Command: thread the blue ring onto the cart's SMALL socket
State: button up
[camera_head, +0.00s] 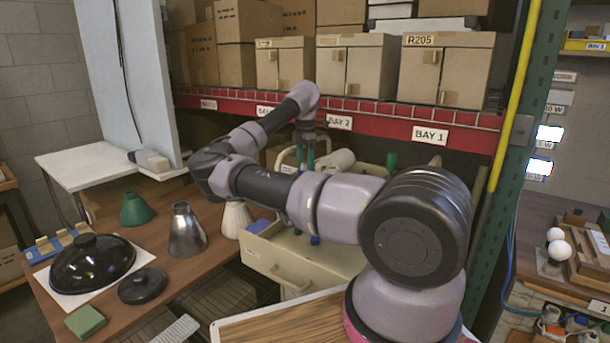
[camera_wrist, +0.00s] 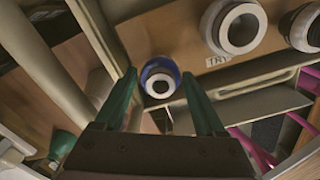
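In the wrist view, my gripper (camera_wrist: 159,76) has its two green fingers spread apart. The blue ring (camera_wrist: 150,70) shows between the fingertips, with a gap on each side. It surrounds a small white-rimmed socket with a dark centre (camera_wrist: 159,86). I cannot tell how far down the ring sits on it. Two larger pale-rimmed round sockets (camera_wrist: 238,27) stand to the right on a brown surface. In the head view, my arm reaches over the cream cart (camera_head: 290,262); a green finger (camera_head: 310,160) shows, but the ring cannot be made out there.
A brown table (camera_head: 190,268) at left holds a black dome shade (camera_head: 92,262), a green cone (camera_head: 136,209), a metal cone (camera_head: 187,232) and a pale ribbed shade (camera_head: 235,219). A red shelf beam (camera_head: 380,124) runs behind the cart. Pale cart rails stand close beside my fingers.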

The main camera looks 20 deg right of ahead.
grip_shut()
jog(key=shift+m, duration=0.7)
jog(key=shift+o, duration=0.9)
grip_release()
jog(key=shift+m, duration=0.5)
jog(key=o, duration=0.4)
